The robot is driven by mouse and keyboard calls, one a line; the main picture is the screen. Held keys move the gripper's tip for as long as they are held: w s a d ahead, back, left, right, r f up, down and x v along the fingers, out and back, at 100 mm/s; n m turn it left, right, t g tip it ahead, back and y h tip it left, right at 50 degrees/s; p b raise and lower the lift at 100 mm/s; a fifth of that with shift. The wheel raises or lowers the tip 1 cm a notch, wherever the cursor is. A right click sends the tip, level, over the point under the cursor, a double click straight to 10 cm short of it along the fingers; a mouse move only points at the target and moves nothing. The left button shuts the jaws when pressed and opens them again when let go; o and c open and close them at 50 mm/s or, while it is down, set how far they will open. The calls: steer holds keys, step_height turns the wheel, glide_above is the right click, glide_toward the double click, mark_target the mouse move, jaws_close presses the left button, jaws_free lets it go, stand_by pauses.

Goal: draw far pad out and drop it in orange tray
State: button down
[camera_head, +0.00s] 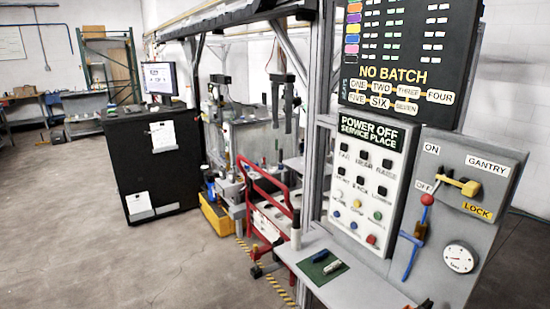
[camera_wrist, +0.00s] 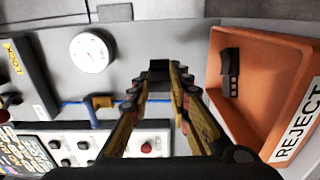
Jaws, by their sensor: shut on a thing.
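My gripper (camera_wrist: 160,78) is in the middle of the wrist view, its two yellow-and-dark fingers closing in toward a small dark block, the pad (camera_wrist: 159,65), held between the tips. Much of this pad is hidden by the fingers. The orange tray (camera_wrist: 272,48), labelled REJECT, is at the right of the wrist view, beside the gripper. Another dark pad (camera_wrist: 230,72) with small holes lies inside the tray. In the head view, the gantry gripper's two dark fingers (camera_head: 289,104) hang behind the post. The orange tray is not visible in the head view.
A grey panel carries a gauge (camera_head: 460,257), a red-knobbed lever (camera_head: 427,200) and a yellow lockout handle (camera_head: 459,186). A white button box (camera_head: 362,190) stands left of it. A green mat (camera_head: 322,266) with small tools lies on the ledge. A red cart (camera_head: 268,208) stands beyond.

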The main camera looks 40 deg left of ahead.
steer(key=shift+f+b, duration=0.35)
steer(key=shift+f, duration=1.2)
steer(key=c, duration=1.6)
jaws_free()
steer(key=shift+c, duration=0.2)
steer(key=shift+o, duration=0.3)
steer(key=v, duration=1.2)
